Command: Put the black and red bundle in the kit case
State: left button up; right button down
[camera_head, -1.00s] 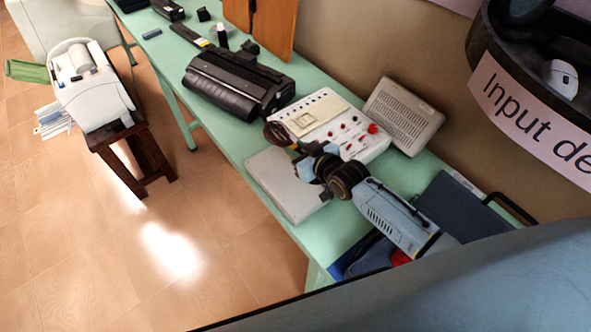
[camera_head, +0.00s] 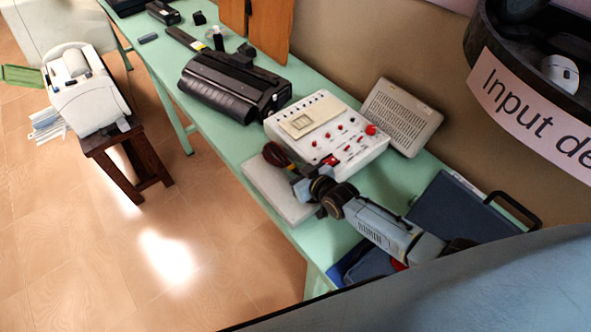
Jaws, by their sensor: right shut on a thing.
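The black and red bundle (camera_head: 276,155) is a small dark loop of cable with a reddish tint. My right gripper (camera_head: 295,179) is shut on it and holds it over the light grey flat box at the table's front edge. The arm hides part of the bundle's surroundings. The kit case (camera_head: 448,212) is a dark blue case with a black handle at the right end of the table. Its raised blue panel shows, and a lower blue part (camera_head: 350,262) shows in front, partly hidden behind my right arm. My left gripper is not in view.
A white panel box (camera_head: 350,158) with red knobs stands just behind the gripper. The grey flat box (camera_head: 262,183) lies below it. A beige speaker-like box (camera_head: 402,115) leans near the wall. A black printer-like device (camera_head: 225,88) lies farther left. Bare green table shows between them.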

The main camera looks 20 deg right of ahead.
jog(key=shift+f, duration=0.2)
jog(key=c, duration=1.2)
grip_release()
jog(key=shift+o, duration=0.2)
